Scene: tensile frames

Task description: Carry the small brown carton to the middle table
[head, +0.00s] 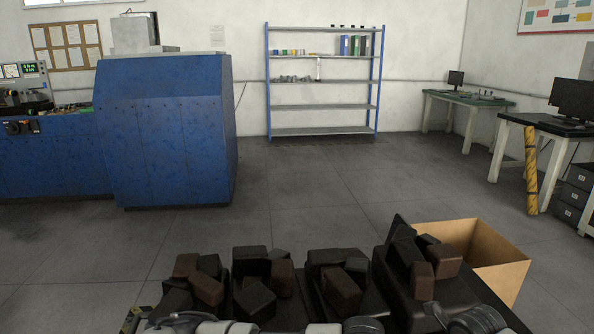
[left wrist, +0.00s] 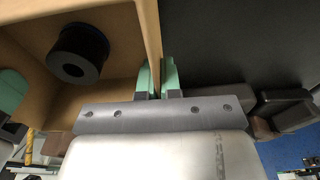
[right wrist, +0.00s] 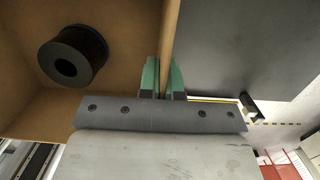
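The small brown carton (head: 490,262) is open-topped and shows at the lower right of the head view, partly hidden behind dark blocks. In the left wrist view my left gripper (left wrist: 157,80) has its green fingers on both sides of a carton wall (left wrist: 150,35), pressed close to it. In the right wrist view my right gripper (right wrist: 163,80) likewise has its fingers on both sides of a carton wall (right wrist: 170,30). A black spool (left wrist: 78,53) lies inside the carton; it also shows in the right wrist view (right wrist: 73,55). Neither gripper's fingertips show clearly in the head view.
Black and brown blocks (head: 342,292) sit on dark surfaces close in front. A blue machine (head: 165,135) stands left, a shelf rack (head: 322,104) at the back wall, and tables (head: 470,98) at the right. The grey floor between is clear.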

